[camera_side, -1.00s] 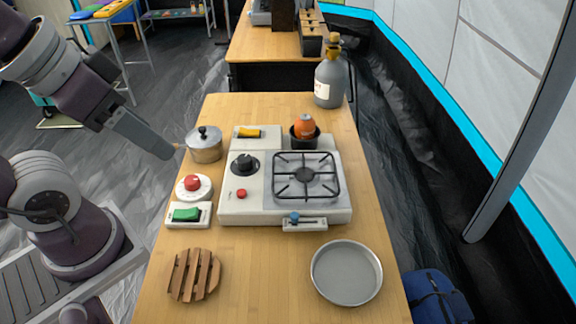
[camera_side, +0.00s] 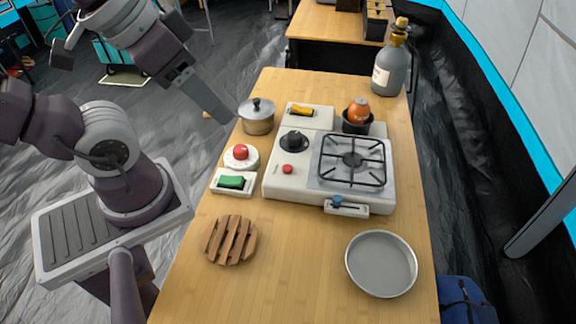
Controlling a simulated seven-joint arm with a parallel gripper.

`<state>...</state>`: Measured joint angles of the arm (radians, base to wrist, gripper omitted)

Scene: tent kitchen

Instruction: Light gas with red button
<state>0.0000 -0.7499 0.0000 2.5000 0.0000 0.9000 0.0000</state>
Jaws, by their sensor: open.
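A white gas stove (camera_side: 300,187) stands mid-table with a black burner grate (camera_side: 352,160), a black knob (camera_side: 292,142) and a small red button (camera_side: 288,170) on its front left. Another red button (camera_side: 240,152) sits on a round white base left of the stove. A slider with a blue handle (camera_side: 337,201) is on the stove's front edge. My gripper (camera_side: 228,118) is open, just left of the steel pot and apart from both red buttons. The burner shows no flame.
A lidded steel pot (camera_side: 257,120), green switch (camera_side: 232,182), yellow switch (camera_side: 301,110), orange item in a black pot (camera_side: 357,113), wooden trivet (camera_side: 231,241), metal pan (camera_side: 381,264) and grey gas bottle (camera_side: 390,70) surround the stove. The front middle of the table (camera_side: 295,270) is clear.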

